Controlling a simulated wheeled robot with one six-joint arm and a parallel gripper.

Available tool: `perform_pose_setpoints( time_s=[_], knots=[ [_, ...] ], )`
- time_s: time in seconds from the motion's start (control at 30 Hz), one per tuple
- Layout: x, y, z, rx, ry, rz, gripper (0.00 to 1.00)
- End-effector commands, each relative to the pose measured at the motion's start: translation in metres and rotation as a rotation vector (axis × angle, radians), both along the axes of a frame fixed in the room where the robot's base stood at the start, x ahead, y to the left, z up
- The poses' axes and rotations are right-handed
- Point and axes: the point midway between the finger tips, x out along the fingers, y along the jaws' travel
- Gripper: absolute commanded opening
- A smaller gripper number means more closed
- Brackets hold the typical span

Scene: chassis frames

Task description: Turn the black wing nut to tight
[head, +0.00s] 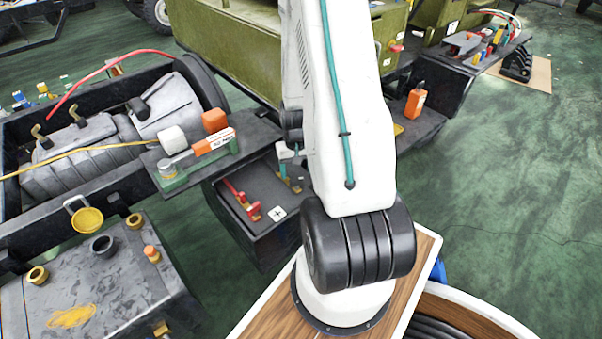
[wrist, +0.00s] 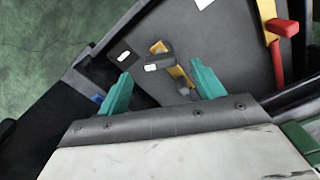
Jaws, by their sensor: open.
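A dark box (head: 262,225) like a battery stands left of my arm in the head view. Its top (wrist: 225,45) fills much of the wrist view. The black wing nut (wrist: 163,60) appears as a dark bar by a brass strip (wrist: 178,76), beyond my fingertips and roughly between them. Its exact wing angle is hard to tell. My gripper (wrist: 162,78) has two teal fingers spread wide, with nothing between them.
A red fitting (wrist: 285,28) on a yellow strip sits at the wrist view's upper right. White labels (wrist: 124,56) mark the box top. In the head view, red fittings (head: 252,209) stand on the box, and a shelf with a green holder (head: 195,165) juts out above its left side.

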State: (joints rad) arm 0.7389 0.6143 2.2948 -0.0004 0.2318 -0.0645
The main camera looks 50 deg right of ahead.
Motion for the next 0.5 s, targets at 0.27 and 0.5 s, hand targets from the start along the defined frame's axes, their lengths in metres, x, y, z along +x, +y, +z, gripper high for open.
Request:
perform_pose_setpoints(
  time_s=[0.27, 0.5],
  knots=[
    [-0.002, -0.002, -0.033, 0.001, 0.002, -0.005, 0.67],
    [-0.002, -0.003, -0.037, 0.0, 0.0, -0.006, 0.67]
  ],
)
